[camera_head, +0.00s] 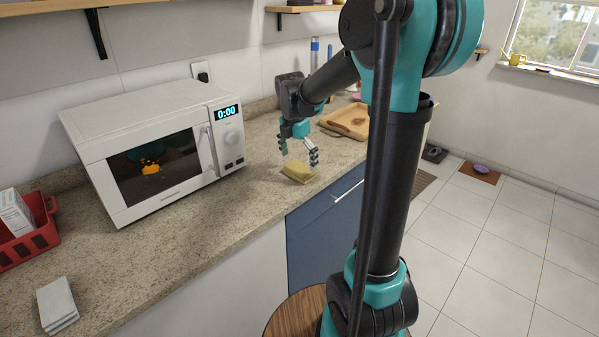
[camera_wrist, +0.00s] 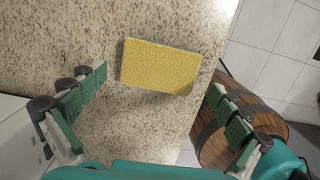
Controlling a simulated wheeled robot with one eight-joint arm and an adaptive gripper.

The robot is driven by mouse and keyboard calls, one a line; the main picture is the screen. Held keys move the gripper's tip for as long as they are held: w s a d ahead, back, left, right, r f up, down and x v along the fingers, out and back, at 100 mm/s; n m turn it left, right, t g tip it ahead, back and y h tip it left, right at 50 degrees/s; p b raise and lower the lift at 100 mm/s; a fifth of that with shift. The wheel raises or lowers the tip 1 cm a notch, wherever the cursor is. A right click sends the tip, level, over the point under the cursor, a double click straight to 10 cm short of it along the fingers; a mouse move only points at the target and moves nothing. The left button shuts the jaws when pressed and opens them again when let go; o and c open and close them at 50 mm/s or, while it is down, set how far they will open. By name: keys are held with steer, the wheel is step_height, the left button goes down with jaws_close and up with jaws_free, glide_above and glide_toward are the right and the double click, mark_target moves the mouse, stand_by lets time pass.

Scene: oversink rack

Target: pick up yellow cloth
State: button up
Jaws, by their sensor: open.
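The yellow cloth (camera_head: 299,171) is a flat rectangular pad lying on the speckled counter near its front edge. In the wrist view the yellow cloth (camera_wrist: 160,66) lies beyond the fingertips and between their lines. My gripper (camera_head: 298,157) hangs just above and behind the cloth, pointing down. In the wrist view my gripper (camera_wrist: 165,90) is open, with one green finger on each side and nothing between them. The fingers do not appear to touch the cloth.
A white microwave (camera_head: 160,150) stands left of the cloth on the counter (camera_head: 190,235). A wooden tray (camera_head: 349,120) lies farther back. A red basket (camera_head: 30,235) and a stack of white pieces (camera_head: 57,304) are at the left. Counter between microwave and cloth is clear.

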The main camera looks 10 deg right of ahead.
mark_target(299, 167)
steer(key=shift+d+f, duration=0.1)
steer(key=shift+f, duration=1.15)
steer(key=shift+c, duration=0.6)
steer(key=c, duration=0.7)
steer(key=shift+r, duration=0.15)
steer(key=shift+c, duration=0.2)
step_height(299, 167, up, 20)
